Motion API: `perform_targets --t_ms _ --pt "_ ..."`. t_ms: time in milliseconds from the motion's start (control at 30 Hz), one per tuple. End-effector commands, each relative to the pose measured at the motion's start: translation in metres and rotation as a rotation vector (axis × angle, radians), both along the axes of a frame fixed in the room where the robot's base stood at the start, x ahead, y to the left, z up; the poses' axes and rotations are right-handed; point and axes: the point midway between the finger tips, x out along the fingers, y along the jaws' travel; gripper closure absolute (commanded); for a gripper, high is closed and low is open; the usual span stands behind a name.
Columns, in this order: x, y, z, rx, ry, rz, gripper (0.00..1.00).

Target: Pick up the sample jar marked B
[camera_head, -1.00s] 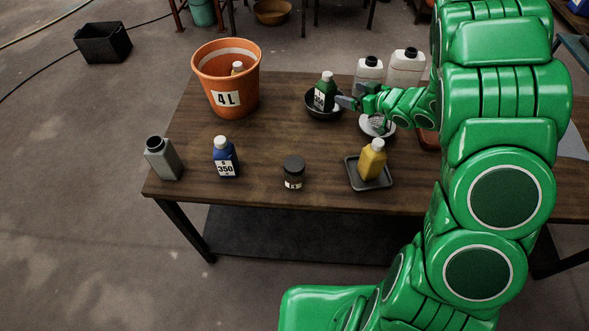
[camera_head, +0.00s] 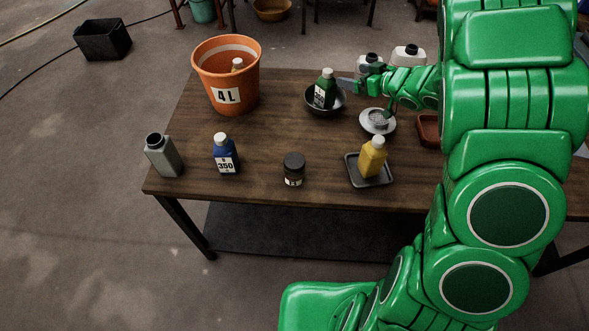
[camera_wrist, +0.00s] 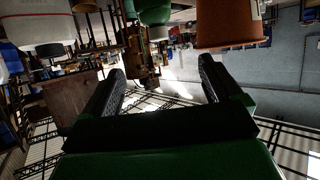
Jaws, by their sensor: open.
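A small dark jar with a black lid (camera_head: 293,169) stands upright near the front edge of the wooden table in the head view. The mark on its pale label is small and looks like B, but I cannot read it surely. My gripper (camera_head: 352,79) is open at the back of the table, just right of a green bottle (camera_head: 326,88) in a dark bowl. It is well behind the jar and to its right. Whether a finger touches the bottle, I cannot tell. In the wrist view my gripper (camera_wrist: 160,82) has two spread fingers with nothing between them. The jar does not show there.
A grey bottle (camera_head: 163,157) and a blue bottle (camera_head: 225,155) stand left of the jar. A yellow bottle (camera_head: 373,157) on a grey tray (camera_head: 384,182) stands right. An orange bucket (camera_head: 235,98), a strainer (camera_head: 378,119) and white canisters (camera_head: 408,54) are behind. The table around the jar is clear.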

Motion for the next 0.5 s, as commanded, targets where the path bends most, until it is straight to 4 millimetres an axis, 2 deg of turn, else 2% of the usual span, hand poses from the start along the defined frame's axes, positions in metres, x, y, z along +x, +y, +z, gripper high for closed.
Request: perform_targets --t_ms 100,367,500 --pt "0.001 0.0 0.022 -0.002 -0.006 0.001 0.08" --pt "0.001 0.0 0.058 -0.004 -0.005 0.0 0.08" --pt "0.003 0.015 0.043 -0.079 -0.001 0.01 0.08"
